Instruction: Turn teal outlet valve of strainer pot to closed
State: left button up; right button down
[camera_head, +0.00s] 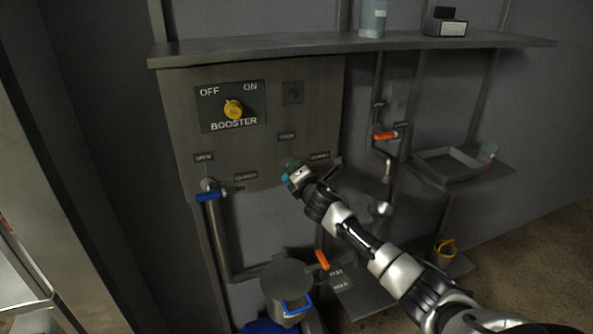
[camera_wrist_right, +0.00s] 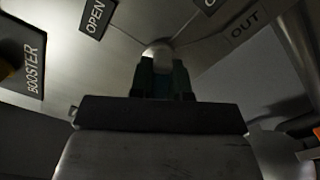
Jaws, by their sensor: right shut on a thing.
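The teal valve handle (camera_head: 287,171) is on the lower right part of the grey panel (camera_head: 270,145), mostly hidden behind my right gripper (camera_head: 293,175). My right gripper is shut on this handle. In the right wrist view the handle (camera_wrist_right: 163,78) looks dark teal between the fingers, in front of a round pale metal hub (camera_wrist_right: 157,52). An OPEN label (camera_wrist_right: 96,16) is at its upper left and an OUT label (camera_wrist_right: 244,25) at its upper right. The exact angle of the handle is hard to tell. My left gripper is not in view.
The BOOSTER switch (camera_head: 233,109) has a yellow knob. A blue valve handle (camera_head: 210,196) is left of my gripper; an orange one (camera_head: 385,136) is to the right. A grey pot (camera_head: 286,277) stands below. A shelf (camera_head: 330,43) overhangs the panel. A tray (camera_head: 449,166) is at right.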

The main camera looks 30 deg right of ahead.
jog(key=m, duration=0.6)
jog(key=shift+d+f, duration=0.1)
jog(key=shift+f, duration=0.2)
jog(key=shift+m, duration=0.3)
jog(key=c, duration=1.1)
grip_release()
jog(key=v, duration=1.1)
jog(key=shift+b, duration=0.3)
